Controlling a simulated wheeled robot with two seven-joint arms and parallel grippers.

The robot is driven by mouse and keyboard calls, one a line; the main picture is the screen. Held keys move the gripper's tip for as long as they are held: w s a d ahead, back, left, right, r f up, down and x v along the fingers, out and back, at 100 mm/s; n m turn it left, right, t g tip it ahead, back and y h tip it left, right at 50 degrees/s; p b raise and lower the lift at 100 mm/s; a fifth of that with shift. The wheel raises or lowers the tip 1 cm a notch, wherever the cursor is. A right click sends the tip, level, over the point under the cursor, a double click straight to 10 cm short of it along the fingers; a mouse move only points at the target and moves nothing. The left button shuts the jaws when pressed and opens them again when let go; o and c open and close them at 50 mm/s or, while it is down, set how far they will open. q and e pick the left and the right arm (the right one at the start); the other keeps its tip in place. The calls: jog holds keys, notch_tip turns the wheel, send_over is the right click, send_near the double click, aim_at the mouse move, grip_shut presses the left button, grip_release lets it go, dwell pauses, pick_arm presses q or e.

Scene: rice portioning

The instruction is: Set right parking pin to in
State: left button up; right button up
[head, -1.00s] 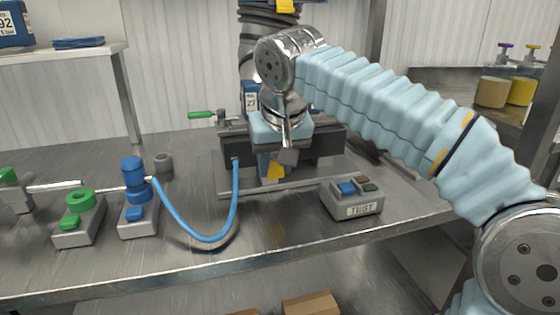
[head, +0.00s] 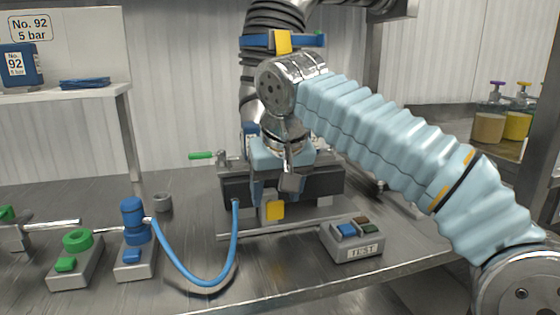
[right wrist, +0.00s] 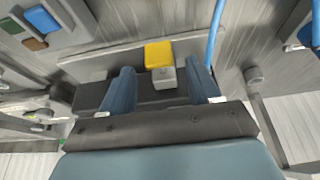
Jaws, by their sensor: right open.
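My right gripper (head: 275,196) points down at the front of a dark grey block (head: 325,182) on the bench. In the right wrist view, the right gripper (right wrist: 162,78) is open, with its two blue fingers apart. A yellow knob on a small grey stem (right wrist: 158,55) shows between and just beyond the fingers; I cannot tell if they touch it. The knob also shows in the head view (head: 275,210). A green handle (head: 200,156) sticks out at the block's left end. Which part is the right parking pin I cannot tell; my arm hides part of the block. My left gripper is out of view.
A TEST box (head: 352,240) with coloured buttons stands at the front right. A blue hose (head: 190,272) loops from a blue fitting (head: 133,222) to the block. A green-topped unit (head: 77,260) stands at left. A dark ribbed column (head: 262,90) rises behind the block. The front right bench edge is clear.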

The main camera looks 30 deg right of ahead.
jog(key=v, duration=1)
jog(key=shift+r, duration=0.3)
jog(key=shift+s, duration=0.1)
